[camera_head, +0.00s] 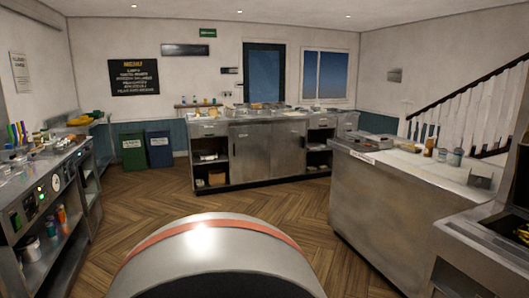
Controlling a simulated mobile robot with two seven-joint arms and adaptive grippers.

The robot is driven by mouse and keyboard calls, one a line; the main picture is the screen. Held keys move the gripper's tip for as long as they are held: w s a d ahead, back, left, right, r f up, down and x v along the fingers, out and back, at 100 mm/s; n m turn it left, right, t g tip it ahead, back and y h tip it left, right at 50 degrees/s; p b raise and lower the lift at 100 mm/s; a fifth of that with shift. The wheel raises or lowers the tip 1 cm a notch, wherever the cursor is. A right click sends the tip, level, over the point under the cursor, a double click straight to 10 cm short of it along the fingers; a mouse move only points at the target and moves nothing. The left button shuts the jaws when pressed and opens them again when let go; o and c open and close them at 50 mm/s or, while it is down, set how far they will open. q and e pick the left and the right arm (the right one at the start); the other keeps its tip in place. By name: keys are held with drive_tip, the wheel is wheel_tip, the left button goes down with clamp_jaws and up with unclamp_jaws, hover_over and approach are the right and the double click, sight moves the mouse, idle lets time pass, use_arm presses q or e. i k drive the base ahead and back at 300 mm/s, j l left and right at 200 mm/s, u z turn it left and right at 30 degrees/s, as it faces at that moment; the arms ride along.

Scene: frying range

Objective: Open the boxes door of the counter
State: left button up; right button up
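A steel counter (270,125) stands at the back middle of the room, across the wooden floor from me. Its middle has two flat metal door panels, a left one (253,150) and a right one (288,147), both looking closed. Open shelves with small items flank them, and shallow drawer fronts sit above the shelves. I cannot read any label that marks a boxes door. Neither of my grippers is in view.
A long steel counter (365,215) stands on the right. A shelved cooking unit (60,205) runs along the left. A green bin (132,152) and a blue bin (160,148) stand by the back wall. Wooden floor (170,198) lies clear before the back counter.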

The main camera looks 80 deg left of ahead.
sight(288, 140)
drive_tip(key=u, duration=2.4)
drive_tip(key=i+u, duration=0.3)
drive_tip(key=i, duration=0.55)
drive_tip(key=i+u, duration=0.3)
drive_tip(key=i, duration=0.4)
drive_tip(key=i+l+u, duration=0.1)
drive_tip(key=i+u, duration=0.15)
drive_tip(key=i, duration=1.9)
drive_tip(key=i+z, duration=0.4)
drive_tip(key=i, duration=0.25)
drive_tip(key=i+j+z, duration=0.2)
drive_tip(key=i+z, duration=0.15)
drive_tip(key=i, duration=0.3)
drive_tip(key=i+l+z, duration=0.1)
drive_tip(key=i+z, duration=0.2)
drive_tip(key=i, duration=0.4)
drive_tip(key=i+j+z, duration=0.1)
drive_tip(key=i+z, duration=0.25)
drive_tip(key=i, duration=0.3)
drive_tip(key=i+l, duration=0.1)
drive_tip(key=i, duration=0.6)
drive_tip(key=i+l+u, duration=0.1)
drive_tip(key=i, duration=0.65)
